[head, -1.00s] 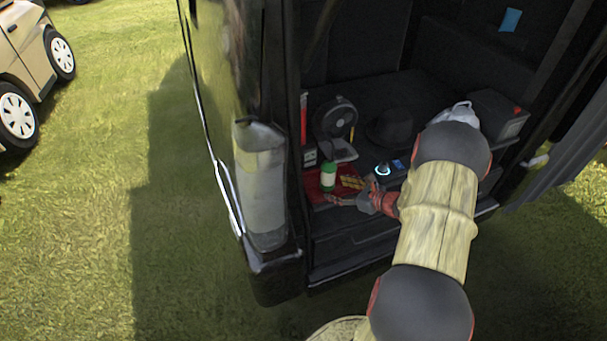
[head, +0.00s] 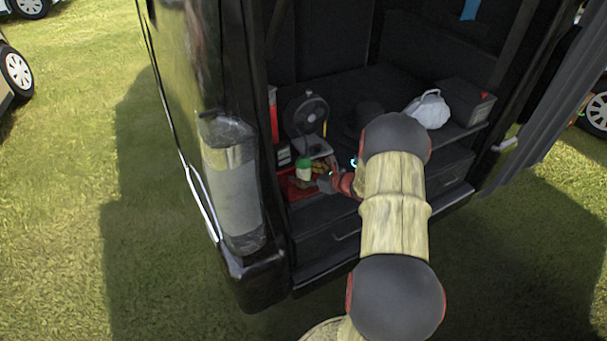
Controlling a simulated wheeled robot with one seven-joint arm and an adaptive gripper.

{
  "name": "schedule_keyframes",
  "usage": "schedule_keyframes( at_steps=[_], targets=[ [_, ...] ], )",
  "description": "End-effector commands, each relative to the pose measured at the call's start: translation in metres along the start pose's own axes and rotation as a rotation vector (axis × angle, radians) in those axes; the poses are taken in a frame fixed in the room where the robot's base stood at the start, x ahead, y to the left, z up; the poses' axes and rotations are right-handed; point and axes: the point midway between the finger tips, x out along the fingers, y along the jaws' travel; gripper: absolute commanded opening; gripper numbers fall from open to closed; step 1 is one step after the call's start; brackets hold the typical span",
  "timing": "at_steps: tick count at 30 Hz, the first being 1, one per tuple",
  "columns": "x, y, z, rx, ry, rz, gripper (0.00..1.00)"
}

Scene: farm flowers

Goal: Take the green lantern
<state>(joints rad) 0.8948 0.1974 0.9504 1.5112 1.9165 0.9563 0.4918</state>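The lantern (head: 304,168), small and pale with a green top, stands upright at the red tray (head: 282,188) in the open back of the black van. My gripper (head: 314,174) is right at the lantern, reaching in from the right. One finger shows low in front of it and another part shows to its right. The gripper is small and dark here, so I cannot tell whether the fingers touch or hold the lantern. My arm covers part of the cargo floor to the right.
A fan (head: 306,115) stands behind the lantern, with a red upright item (head: 273,113) to its left. A dark hat (head: 366,116), white bag (head: 430,109) and black box (head: 466,102) lie to the right. The van's left rear pillar (head: 262,150) is close by. Grass is free outside.

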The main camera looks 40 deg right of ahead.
Motion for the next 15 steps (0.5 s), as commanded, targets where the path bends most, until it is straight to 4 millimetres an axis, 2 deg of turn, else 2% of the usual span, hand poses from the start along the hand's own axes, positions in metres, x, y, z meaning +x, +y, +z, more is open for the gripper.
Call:
schedule_keyframes(
  at_steps=[5,15],
  targets=[
    [-0.0008,-0.0003,0.0010,0.000,0.000,-0.001,0.61],
    [-0.0010,-0.0002,0.0006,0.001,0.000,-0.001,0.42]
  ],
)
